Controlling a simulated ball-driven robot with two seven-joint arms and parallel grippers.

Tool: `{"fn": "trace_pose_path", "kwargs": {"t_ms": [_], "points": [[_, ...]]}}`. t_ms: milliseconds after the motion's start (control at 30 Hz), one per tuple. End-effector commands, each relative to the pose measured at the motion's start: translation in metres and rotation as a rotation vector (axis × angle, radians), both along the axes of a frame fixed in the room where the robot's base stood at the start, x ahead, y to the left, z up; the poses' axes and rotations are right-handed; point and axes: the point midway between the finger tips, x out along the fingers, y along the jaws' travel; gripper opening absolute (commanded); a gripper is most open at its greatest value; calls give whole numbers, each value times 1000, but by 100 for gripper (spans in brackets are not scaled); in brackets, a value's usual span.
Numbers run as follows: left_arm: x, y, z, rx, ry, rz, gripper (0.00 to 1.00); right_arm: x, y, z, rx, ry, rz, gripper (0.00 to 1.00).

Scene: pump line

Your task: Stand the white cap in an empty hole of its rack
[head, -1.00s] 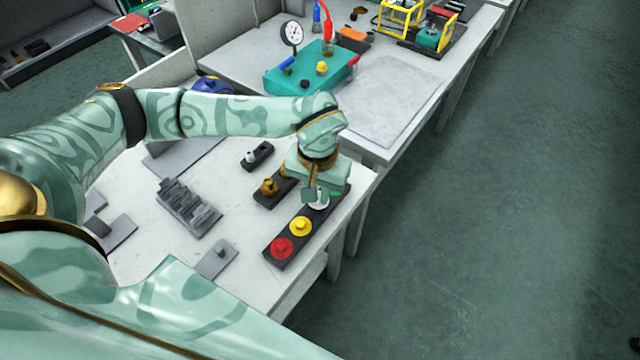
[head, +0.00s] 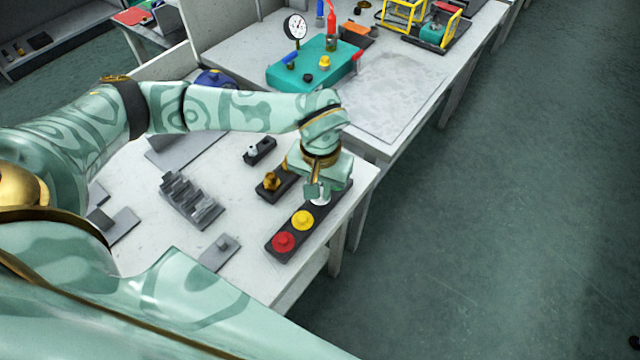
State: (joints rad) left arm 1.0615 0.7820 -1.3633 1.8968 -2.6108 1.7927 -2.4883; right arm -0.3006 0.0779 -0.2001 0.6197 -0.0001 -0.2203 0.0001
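The white cap (head: 321,200) is under my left gripper (head: 318,194), mostly hidden by its fingers. The gripper points down and appears shut on the cap. The cap is at the long dark rack (head: 268,256), just beyond the yellow cap (head: 302,220). The red cap (head: 283,242) stands at the rack's near end. The hand hides the rack's far part, and I cannot tell whether the white cap is seated in a hole. My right gripper is out of view.
A short dark holder with a brass fitting (head: 271,181) stands just left of the rack. A grey slotted block (head: 190,202) and a grey plate with a peg (head: 220,252) lie further left. The table edge is close on the rack's right.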

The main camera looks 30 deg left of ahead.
Motion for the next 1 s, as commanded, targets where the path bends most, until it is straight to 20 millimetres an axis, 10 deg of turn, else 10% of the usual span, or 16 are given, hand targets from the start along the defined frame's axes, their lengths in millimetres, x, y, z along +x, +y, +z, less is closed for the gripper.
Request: {"fn": "trace_pose_path", "kwargs": {"t_ms": [1000], "points": [[0,0,-9,0,0,0,0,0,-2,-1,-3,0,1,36]]}}
